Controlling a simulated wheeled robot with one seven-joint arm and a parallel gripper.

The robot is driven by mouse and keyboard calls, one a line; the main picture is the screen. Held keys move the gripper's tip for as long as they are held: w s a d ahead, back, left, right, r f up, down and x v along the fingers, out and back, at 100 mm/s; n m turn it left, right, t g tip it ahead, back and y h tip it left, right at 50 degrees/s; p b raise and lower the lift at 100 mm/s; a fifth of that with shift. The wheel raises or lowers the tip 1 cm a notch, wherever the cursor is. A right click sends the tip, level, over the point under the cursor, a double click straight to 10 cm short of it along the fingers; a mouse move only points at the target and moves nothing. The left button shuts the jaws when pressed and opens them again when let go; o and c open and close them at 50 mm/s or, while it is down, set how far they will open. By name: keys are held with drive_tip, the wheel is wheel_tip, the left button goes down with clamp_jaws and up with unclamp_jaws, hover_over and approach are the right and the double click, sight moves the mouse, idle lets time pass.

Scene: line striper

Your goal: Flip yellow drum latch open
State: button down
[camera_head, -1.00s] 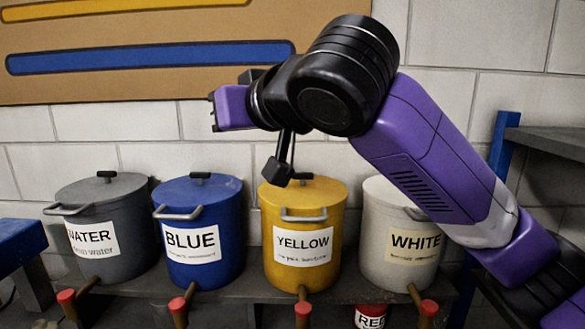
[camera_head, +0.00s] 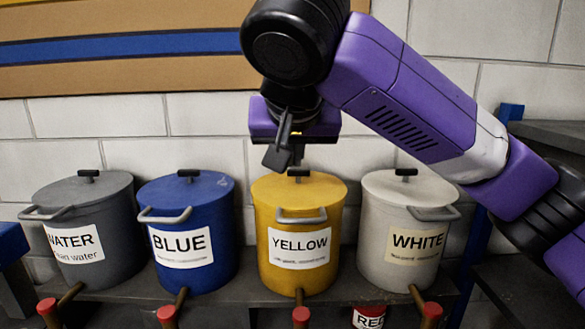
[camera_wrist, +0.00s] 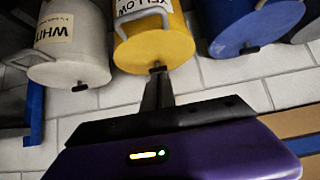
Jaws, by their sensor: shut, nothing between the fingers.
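The yellow drum (camera_head: 298,225) stands on the shelf, labelled YELLOW, with its lid down. Its grey metal bail (camera_head: 301,217) lies across the upper front. A small black latch or knob (camera_head: 298,172) sits on top of the lid. My gripper (camera_head: 278,158) is above the back left of the lid, apart from it, pointing down. Its fingers are together and hold nothing. In the wrist view, which looks upside down, the yellow drum (camera_wrist: 152,45) is beyond the fingertips (camera_wrist: 157,80), and they overlap the picture near the black lid latch (camera_wrist: 158,70).
The blue drum (camera_head: 186,232) stands to the left and the white drum (camera_head: 405,232) to the right, close by. The grey water drum (camera_head: 88,235) is at far left. Red-tipped taps (camera_head: 301,315) stick out in front. A brick wall (camera_head: 110,117) is behind.

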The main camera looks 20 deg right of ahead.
approach(291, 176)
drive_tip(key=shift+s+a+f+b, duration=0.15)
drive_tip(key=shift+s+f, duration=0.25)
drive_tip(key=shift+f, duration=0.2)
drive_tip(key=shift+s+a+f+b, duration=0.1)
drive_tip(key=shift+s+f+b, duration=0.05)
drive_tip(key=shift+s+f, duration=0.4)
drive_tip(key=w, duration=0.1)
drive_tip(key=w+d+p, duration=0.1)
drive_tip(key=w, duration=0.1)
drive_tip(key=w+f+p, duration=0.1)
drive_tip(key=shift+w+d+f, duration=0.1)
drive_tip(key=shift+w+d, duration=0.1)
drive_tip(key=shift+d, duration=0.15)
drive_tip(key=shift+w+d+f+p, duration=0.2)
drive_tip(key=shift+w+p, duration=0.25)
drive_tip(key=shift+w, duration=0.35)
drive_tip(key=shift+a, duration=0.15)
